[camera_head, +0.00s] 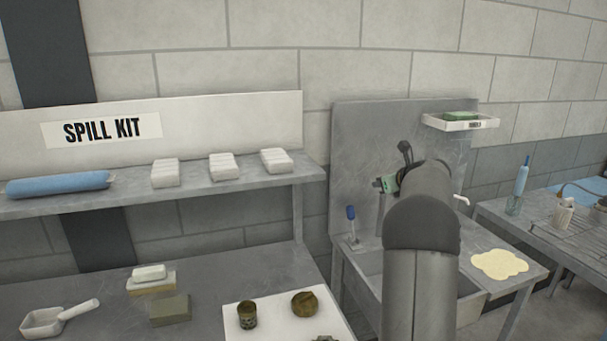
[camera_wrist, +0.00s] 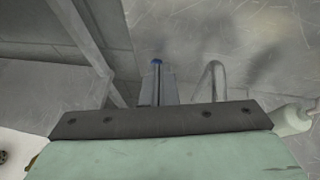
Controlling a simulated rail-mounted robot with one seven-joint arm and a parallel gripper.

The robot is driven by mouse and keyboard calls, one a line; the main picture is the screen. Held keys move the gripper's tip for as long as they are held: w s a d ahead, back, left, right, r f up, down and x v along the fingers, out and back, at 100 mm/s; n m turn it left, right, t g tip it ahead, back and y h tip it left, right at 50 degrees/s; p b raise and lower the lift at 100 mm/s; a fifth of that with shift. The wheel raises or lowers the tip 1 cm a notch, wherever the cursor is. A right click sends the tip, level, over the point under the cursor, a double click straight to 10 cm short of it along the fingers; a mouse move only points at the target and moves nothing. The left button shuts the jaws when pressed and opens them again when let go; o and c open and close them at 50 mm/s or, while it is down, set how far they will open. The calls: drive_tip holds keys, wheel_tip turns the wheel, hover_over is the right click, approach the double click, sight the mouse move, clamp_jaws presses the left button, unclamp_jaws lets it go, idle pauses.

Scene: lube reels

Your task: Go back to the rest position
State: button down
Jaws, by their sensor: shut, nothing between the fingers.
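My arm rises at the right of centre in the head view and bends away from the camera over the sink bench (camera_head: 366,262). My gripper (camera_head: 388,184), a small dark and green shape, shows left of the arm's bend in front of the grey back panel, partly hidden by the arm. It is shut and holds nothing. In the wrist view a pale green block with a dark bolted strip fills the bottom, close to the camera. Beyond it stand a blue-topped upright (camera_wrist: 157,80) and a curved pipe (camera_wrist: 211,80).
A blue-handled tool (camera_head: 351,220) stands at the sink's left. A shelf (camera_head: 230,190) holds a blue roll (camera_head: 58,185) and white packs. A white mat (camera_head: 275,330) bears two olive items. A cream puddle (camera_head: 499,264) lies right of the sink. A small tray (camera_head: 459,123) is on the panel.

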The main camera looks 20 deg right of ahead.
drive_tip(key=a+r+m+t+h, duration=0.2)
drive_tip(key=a+r+m, duration=0.3)
drive_tip(key=r+m, duration=0.15)
drive_tip(key=s+a+f+m+g+h, duration=0.1)
drive_tip(key=s+a+m+h, duration=0.35)
drive_tip(key=a+m, duration=0.6)
drive_tip(key=s+a+f+m+g+y, duration=0.2)
drive_tip(key=s+a+f+m+g, duration=0.2)
drive_tip(key=s, duration=0.8)
drive_tip(key=s+a+f+m+g+y, duration=0.1)
drive_tip(key=s+a+f+m+g, duration=0.3)
drive_tip(key=s+a+f+m, duration=0.5)
drive_tip(key=s+a+f+m+g+y, duration=0.2)
drive_tip(key=s+a+f+m+g, duration=0.3)
drive_tip(key=s+a, duration=0.6)
drive_tip(key=s+f+m, duration=0.2)
drive_tip(key=s, duration=0.3)
drive_tip(key=shift+a+y, duration=0.35)
drive_tip(key=shift+a, duration=0.05)
